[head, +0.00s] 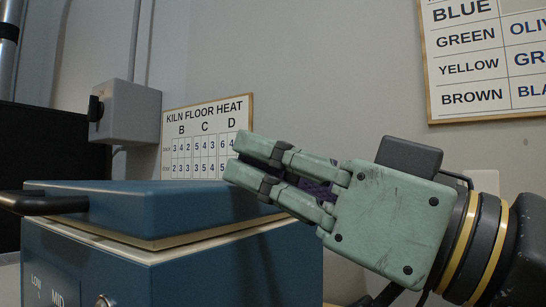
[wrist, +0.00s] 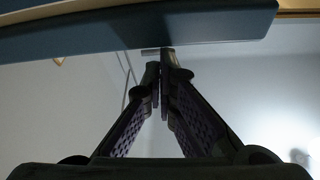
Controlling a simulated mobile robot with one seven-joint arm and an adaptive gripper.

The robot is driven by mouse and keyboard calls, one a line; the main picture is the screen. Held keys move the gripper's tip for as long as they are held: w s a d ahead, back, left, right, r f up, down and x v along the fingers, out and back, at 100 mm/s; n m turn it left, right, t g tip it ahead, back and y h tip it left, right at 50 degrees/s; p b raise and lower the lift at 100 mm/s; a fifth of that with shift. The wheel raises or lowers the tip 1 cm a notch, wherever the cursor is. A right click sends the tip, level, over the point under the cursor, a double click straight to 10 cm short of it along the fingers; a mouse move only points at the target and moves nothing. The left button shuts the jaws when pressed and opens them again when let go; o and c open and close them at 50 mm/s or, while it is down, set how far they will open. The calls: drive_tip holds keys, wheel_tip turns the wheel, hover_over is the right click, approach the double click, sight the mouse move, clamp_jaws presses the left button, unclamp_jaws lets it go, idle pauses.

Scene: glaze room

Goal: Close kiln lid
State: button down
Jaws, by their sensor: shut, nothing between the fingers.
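The blue kiln (head: 200,275) stands at the lower left of the head view. Its blue lid (head: 140,205) lies flat or nearly flat over the body, with a cream band showing beneath its edge. I cannot tell whether it is fully seated. A dark handle (head: 40,203) sticks out at the lid's left. My gripper (head: 236,158) is shut and empty, its fingertips at the lid's right end in the picture. In the wrist view the fingertips (wrist: 161,75) meet just below the lid's blue edge (wrist: 190,25). Contact with the lid is unclear.
A grey switch box (head: 130,112) is on the wall behind the kiln. A "KILN FLOOR HEAT" chart (head: 190,120) hangs beside it. A colour-name board (head: 480,60) hangs at upper right.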

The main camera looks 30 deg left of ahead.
drive_tip(key=shift+s+f, duration=0.1)
drive_tip(key=shift+f, duration=0.2)
wheel_tip(320, 180, up, 10)
drive_tip(key=shift+r, duration=0.2)
idle(0.6)
